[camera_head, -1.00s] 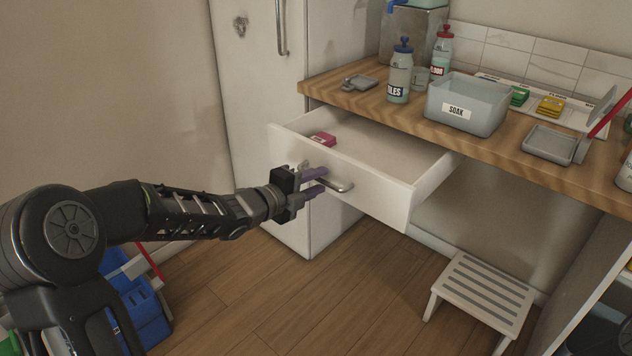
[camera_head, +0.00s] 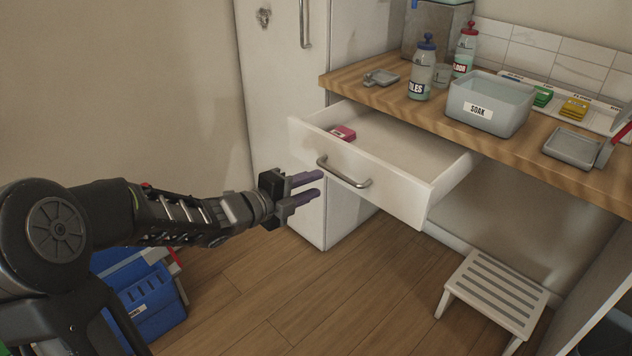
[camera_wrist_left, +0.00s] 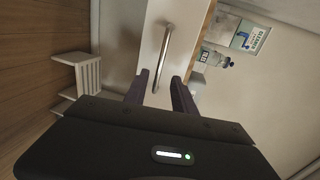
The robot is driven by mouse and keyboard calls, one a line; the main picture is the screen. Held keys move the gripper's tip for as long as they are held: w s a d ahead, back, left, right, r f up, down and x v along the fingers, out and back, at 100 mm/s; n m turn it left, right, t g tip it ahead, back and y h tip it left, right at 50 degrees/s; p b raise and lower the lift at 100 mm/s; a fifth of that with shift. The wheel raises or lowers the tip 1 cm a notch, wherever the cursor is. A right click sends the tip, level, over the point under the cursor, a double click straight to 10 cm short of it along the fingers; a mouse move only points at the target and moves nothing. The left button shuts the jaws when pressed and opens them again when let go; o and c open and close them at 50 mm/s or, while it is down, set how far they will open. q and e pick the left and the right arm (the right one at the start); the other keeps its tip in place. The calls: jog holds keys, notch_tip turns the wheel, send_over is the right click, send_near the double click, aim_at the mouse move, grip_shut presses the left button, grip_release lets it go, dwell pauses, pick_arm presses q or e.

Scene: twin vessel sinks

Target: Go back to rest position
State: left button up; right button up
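My left gripper (camera_head: 306,188) is open and empty, held in front of the drawer and a little left of its handle. The white drawer (camera_head: 392,190) under the wooden counter is pulled open, and its metal handle (camera_head: 343,173) stands clear of my fingers. In the left wrist view my two purple-grey fingers (camera_wrist_left: 157,90) are spread apart, with the drawer handle (camera_wrist_left: 163,58) showing beyond them. My right gripper is in neither view.
A pink-red block (camera_head: 343,132) lies in the drawer. The counter (camera_head: 385,97) holds bottles, a grey SOAK tub (camera_head: 490,104) and a grey dish (camera_head: 571,148). A white step stool (camera_head: 492,296) stands right. A blue container (camera_head: 147,300) is near my arm. Open floor lies between.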

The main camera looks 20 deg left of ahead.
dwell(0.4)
pick_arm(q)
jog(key=s+d+f+n+g+y, duration=0.1)
jog(key=s+f+n+g+y, duration=0.1)
jog(key=f+n, duration=0.85)
jog(key=s+d+f+n+g+y, duration=0.1)
jog(key=s+f+n+g, duration=0.1)
jog(key=f+n, duration=0.8)
jog(key=s+d+f+n+g+h, duration=0.15)
jog(key=s+d+f+g, duration=0.35)
jog(key=s+d+f, duration=0.65)
jog(key=s+d+f+n+g, duration=0.2)
jog(key=s+d+f+g, duration=0.3)
jog(key=s+f, duration=0.65)
jog(key=s+d+r+p, duration=0.1)
jog(key=r+p, duration=0.9)
jog(key=r, duration=0.1)
jog(key=s+d+r+p, duration=0.1)
jog(key=s+r+p, duration=0.1)
jog(key=r+p, duration=0.9)
jog(key=shift+d+r, duration=0.25)
jog(key=shift+r, duration=0.5)
